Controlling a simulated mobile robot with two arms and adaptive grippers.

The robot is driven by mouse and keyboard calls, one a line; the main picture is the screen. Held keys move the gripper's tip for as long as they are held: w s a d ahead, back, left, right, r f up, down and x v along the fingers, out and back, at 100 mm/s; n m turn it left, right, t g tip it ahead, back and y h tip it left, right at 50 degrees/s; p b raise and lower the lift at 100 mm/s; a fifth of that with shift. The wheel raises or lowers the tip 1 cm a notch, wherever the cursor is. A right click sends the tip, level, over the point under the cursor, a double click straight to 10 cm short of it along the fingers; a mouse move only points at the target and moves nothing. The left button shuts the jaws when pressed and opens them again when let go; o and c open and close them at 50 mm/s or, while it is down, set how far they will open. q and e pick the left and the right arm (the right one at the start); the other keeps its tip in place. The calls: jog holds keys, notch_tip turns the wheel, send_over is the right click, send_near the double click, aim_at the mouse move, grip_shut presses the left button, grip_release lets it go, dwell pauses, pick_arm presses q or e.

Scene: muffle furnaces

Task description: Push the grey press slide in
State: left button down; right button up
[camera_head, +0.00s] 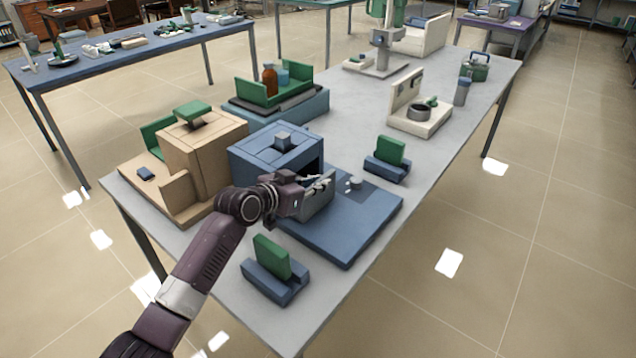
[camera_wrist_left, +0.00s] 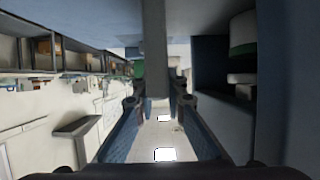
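The blue press-like unit (camera_head: 270,150) has a box with a dark opening and a flat blue base (camera_head: 345,228). An upright grey plate (camera_head: 319,202) stands on the base in front of the box; I take it for the press slide, but cannot be sure. My left gripper (camera_head: 326,180) is at the plate's upper edge and partly hides it. In the left wrist view my gripper (camera_wrist_left: 158,100) is open, its fingers spread, with a grey bar-like edge (camera_wrist_left: 154,50) between them. Gaps seem to show on both sides; contact is unclear. My right gripper is out of view.
A tan box unit (camera_head: 205,150) stands to the left. Blue holders with green plates stand in front (camera_head: 275,280) and to the right (camera_head: 387,165). A blue tray unit (camera_head: 275,110) is behind. The grey tabletop (camera_head: 440,150) has free room at right.

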pick_arm(q)
jog(key=c, duration=2)
grip_release()
jog(key=shift+w+a, duration=0.2)
jog(key=shift+a, duration=0.1)
jog(key=shift+o, duration=0.2)
jog(key=shift+d+r, duration=0.1)
jog(key=shift+r, duration=0.05)
notch_tip(320, 180, up, 10)
jog(key=shift+f, duration=0.15)
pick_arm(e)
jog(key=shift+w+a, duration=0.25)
